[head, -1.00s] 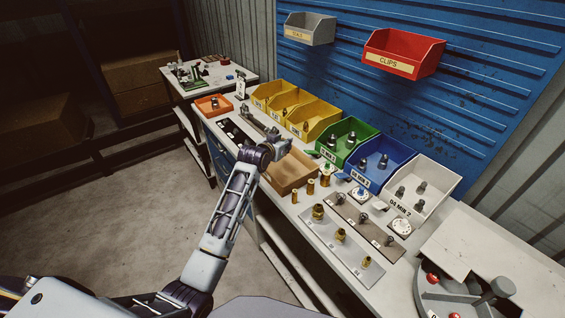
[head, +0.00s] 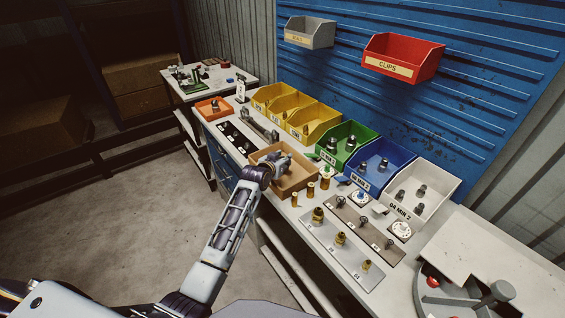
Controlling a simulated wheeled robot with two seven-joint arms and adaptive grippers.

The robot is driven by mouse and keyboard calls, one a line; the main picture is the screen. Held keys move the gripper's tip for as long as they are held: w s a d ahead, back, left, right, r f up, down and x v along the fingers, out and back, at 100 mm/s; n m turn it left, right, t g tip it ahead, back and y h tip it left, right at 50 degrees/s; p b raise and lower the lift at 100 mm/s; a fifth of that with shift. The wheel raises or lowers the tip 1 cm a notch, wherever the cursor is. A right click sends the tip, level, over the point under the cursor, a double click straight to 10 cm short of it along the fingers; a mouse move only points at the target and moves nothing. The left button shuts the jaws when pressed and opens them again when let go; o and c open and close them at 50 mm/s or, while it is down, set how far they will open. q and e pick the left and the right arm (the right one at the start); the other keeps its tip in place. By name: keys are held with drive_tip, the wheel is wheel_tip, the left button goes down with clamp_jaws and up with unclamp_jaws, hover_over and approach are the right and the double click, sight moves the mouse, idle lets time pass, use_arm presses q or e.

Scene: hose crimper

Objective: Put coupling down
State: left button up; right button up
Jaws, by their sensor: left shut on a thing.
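My left gripper (head: 284,161) is low at the open tan tray (head: 298,184) in the middle of the bench, its fingers over the tray's inside. It is shut on a coupling, which is too small and too covered by the fingers to make out. I cannot tell whether the coupling touches the tray floor. Other metal couplings stand in the green bin (head: 342,156), the blue bin (head: 377,176) and the white bin (head: 419,205). My right gripper is not in view.
Yellow bins (head: 298,113) stand behind the tray. Brass fittings stand right of it, some on a grey plate (head: 341,257). An orange tray (head: 214,108) is at the far left end. A grey machine (head: 462,292) with a red knob fills the near right.

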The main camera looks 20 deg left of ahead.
use_arm(q)
drive_tip(key=shift+f, duration=0.7)
drive_tip(key=shift+f, duration=0.2)
drive_tip(key=o, duration=1.1)
